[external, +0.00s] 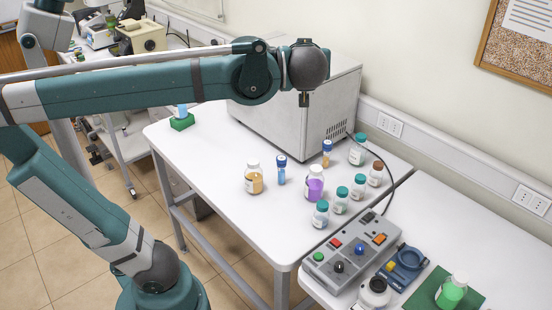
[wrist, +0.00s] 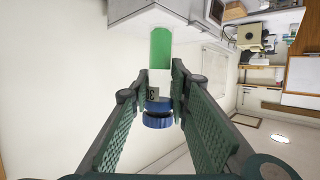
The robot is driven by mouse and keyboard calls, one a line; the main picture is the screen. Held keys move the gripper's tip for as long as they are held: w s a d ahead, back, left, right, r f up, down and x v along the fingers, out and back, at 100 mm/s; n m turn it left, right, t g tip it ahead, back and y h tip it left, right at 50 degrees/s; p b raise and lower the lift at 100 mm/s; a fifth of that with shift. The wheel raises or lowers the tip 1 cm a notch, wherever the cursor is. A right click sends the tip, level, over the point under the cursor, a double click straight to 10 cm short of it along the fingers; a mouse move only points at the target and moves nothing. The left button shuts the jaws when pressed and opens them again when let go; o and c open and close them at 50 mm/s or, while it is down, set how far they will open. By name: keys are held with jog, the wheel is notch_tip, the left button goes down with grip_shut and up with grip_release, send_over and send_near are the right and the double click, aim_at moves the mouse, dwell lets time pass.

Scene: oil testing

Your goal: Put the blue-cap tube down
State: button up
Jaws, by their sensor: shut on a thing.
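My gripper (wrist: 161,84) is shut on a blue-cap tube (wrist: 160,50) in the wrist view. The tube has a green far end, a white band with a label, and a blue cap on the side nearer the camera. In the external view my wrist is above the table, in front of the grey box, and the fingers and held tube cannot be made out clearly. Two other small blue-capped tubes stand upright on the white table, one at the middle (external: 281,172) and one near the box (external: 326,154).
A large grey box (external: 275,118) stands at the back. An amber bottle (external: 254,180), a purple bottle (external: 314,186) and several teal-capped bottles crowd the right. A control panel (external: 350,252) sits at front right.

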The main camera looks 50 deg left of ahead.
notch_tip(320, 180, down, 39)
jog(key=shift+f, duration=0.2)
dwell(0.7)
jog(key=shift+f, duration=0.1)
jog(key=shift+f+b, duration=1.15)
jog(key=shift+f, duration=1.7)
jog(key=shift+f+b, duration=0.85)
jog(key=shift+f, duration=1.2)
jog(key=shift+f, duration=0.15)
jog(key=o, duration=1)
jog(key=shift+c, duration=0.2)
